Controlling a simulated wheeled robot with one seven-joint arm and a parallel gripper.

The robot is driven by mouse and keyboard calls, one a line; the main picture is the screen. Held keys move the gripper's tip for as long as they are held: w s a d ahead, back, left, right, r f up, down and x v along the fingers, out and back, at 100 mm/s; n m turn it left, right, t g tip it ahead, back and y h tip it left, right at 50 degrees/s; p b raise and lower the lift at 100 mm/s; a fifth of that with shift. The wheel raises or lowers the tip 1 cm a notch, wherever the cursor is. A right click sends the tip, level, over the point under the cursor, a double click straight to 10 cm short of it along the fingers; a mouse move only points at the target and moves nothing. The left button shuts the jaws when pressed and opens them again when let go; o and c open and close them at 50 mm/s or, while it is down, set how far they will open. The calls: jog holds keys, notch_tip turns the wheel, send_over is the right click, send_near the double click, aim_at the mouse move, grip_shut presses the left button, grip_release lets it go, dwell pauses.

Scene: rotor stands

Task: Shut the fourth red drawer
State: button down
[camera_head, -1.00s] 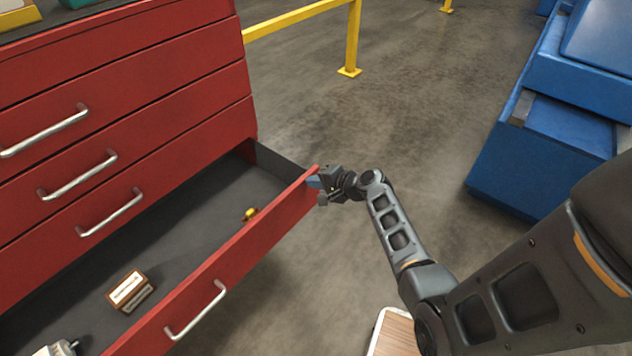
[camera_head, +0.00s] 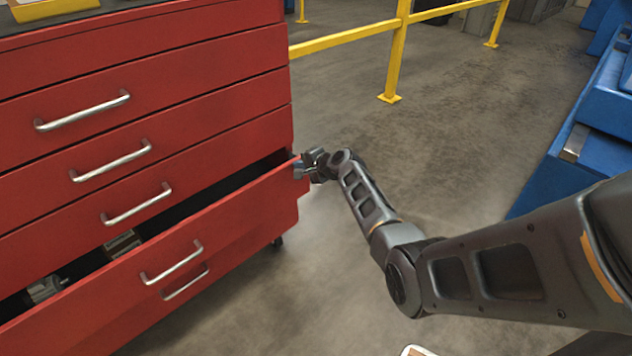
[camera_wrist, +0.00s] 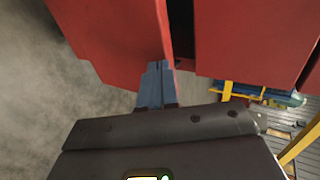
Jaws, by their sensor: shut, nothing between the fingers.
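The red drawer cabinet (camera_head: 150,100) fills the left of the head view, with several drawers with silver bar handles. The fourth red drawer (camera_head: 235,235) stands partly open, a narrow dark gap behind its front. My gripper (camera_head: 300,168) is at the upper right corner of that drawer's front. In the wrist view my gripper (camera_wrist: 155,75) is shut, its blue-grey fingertips against or very close to the edge of the drawer front (camera_wrist: 105,35). Nothing shows between the fingers. The drawer's inside is mostly hidden.
Small items (camera_head: 122,243) show inside the drawer through the gap. A yellow rail (camera_head: 398,50) stands behind the cabinet. Blue bins (camera_head: 590,130) stand at the right. The grey floor (camera_head: 450,130) between is clear.

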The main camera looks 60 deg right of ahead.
aim_at(293, 161)
jog(key=shift+w+d+b, duration=0.25)
jog(key=shift+w+b, duration=0.05)
jog(key=shift+w, duration=0.6)
jog(key=shift+w+d+b, duration=0.25)
jog(key=shift+w+b, duration=0.05)
jog(key=shift+w, duration=0.6)
jog(key=shift+s, duration=0.1)
